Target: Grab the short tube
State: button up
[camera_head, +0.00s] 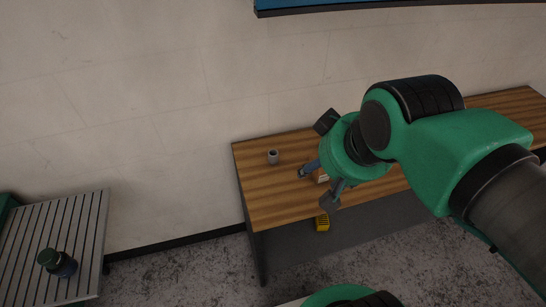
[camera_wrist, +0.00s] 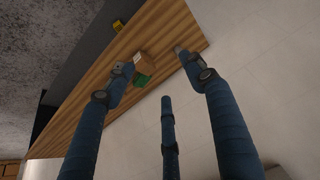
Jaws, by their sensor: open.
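The short tube (camera_head: 273,157) is a small grey, hollow cylinder. It stands upright on the left part of the wooden table (camera_head: 262,196) in the head view. My gripper (camera_head: 312,184) is to the right of the tube in that view, apart from it, with its fingers spread and nothing held. In the wrist view my gripper (camera_wrist: 155,66) also shows its blue fingers wide apart. A small grey patch at the right fingertip there may be the tube, but I cannot tell.
A cardboard box (camera_wrist: 147,61) and a green item (camera_wrist: 143,79) lie on the table between the fingers in the wrist view. A yellow container (camera_head: 322,222) is below the tabletop. A dark jar (camera_head: 57,263) stands on a slatted surface (camera_head: 88,233) at left. A wall backs the table.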

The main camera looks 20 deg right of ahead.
jog(key=shift+w, duration=0.1)
jog(key=g+p, duration=0.5)
jog(key=g, duration=0.1)
send_over(273, 153)
notch_tip(273, 153, down, 28)
jog(key=shift+r, duration=0.15)
jog(key=shift+w+f, duration=0.1)
jog(key=shift+f, duration=0.25)
jog(key=shift+f, duration=0.1)
